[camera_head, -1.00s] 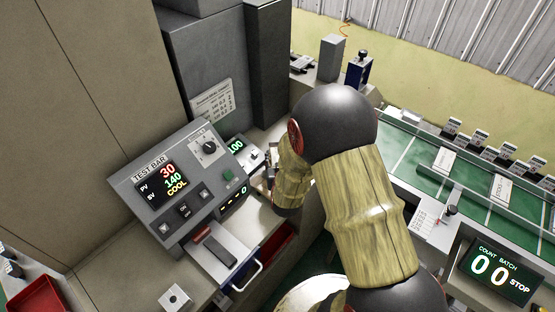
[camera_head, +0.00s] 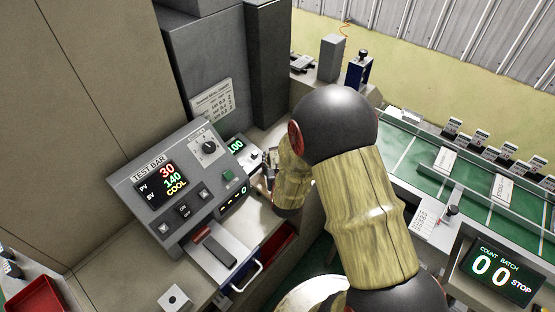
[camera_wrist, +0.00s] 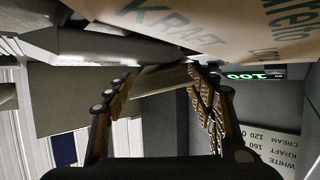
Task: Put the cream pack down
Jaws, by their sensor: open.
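My gripper (camera_wrist: 163,76) is open in the wrist view, with a finger on each side. A pale tan flat piece (camera_wrist: 165,80) shows between and beyond the fingertips. I cannot tell whether it is the cream pack or whether either finger touches it. In the head view my arm covers most of the gripper, beside the test bar machine (camera_head: 185,185). No pack can be surely named as the cream one. Pale packs (camera_head: 445,160) lie on the green conveyor at the right.
A brown sheet printed KRAFT (camera_wrist: 190,22) spans the top of the wrist view, close by. A paper list (camera_wrist: 270,140) naming white, kraft and cream hangs at its right. In the head view, a red tray (camera_head: 38,297) is at lower left and a counter (camera_head: 505,275) at lower right.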

